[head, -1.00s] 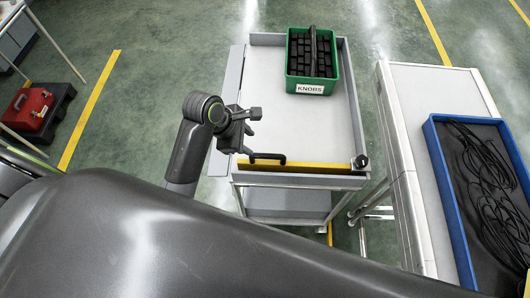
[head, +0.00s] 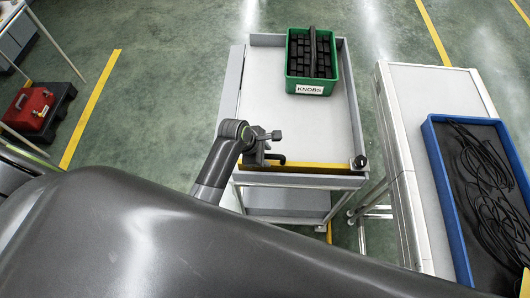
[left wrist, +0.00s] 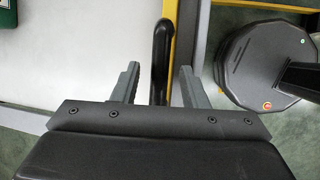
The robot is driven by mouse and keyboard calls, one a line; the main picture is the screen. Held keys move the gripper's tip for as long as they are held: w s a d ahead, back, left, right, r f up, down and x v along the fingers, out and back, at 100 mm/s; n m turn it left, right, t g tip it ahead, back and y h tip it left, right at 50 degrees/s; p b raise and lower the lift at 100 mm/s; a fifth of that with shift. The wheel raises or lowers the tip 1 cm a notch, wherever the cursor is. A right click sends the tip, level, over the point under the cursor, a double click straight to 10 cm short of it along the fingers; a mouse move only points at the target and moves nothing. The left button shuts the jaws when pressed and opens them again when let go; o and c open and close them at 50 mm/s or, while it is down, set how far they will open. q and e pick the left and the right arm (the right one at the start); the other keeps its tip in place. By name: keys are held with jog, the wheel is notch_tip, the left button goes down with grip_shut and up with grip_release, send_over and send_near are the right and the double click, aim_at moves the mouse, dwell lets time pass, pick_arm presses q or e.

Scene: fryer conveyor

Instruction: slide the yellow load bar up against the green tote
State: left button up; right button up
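The yellow load bar (head: 315,166) lies across the near end of the grey cart, with a black handle (head: 281,158) on its left part. The green tote (head: 291,82), labelled KNOBS, stands at the cart's far end, well apart from the bar. My left gripper (head: 268,150) is over the handle at the bar's left part. In the left wrist view the gripper (left wrist: 158,85) is open, with the black handle (left wrist: 161,45) between its two fingers. Whether the fingers touch the handle cannot be told. My right gripper is out of view.
The cart's white bed (head: 290,123) is clear between bar and tote, with raised grey side walls. A bench with a blue tray (head: 433,150) of black cables stands to the right. A red toolbox (head: 30,105) is at far left.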

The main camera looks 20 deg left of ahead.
pick_arm(q)
grip_shut()
jog(key=shift+w, duration=0.15)
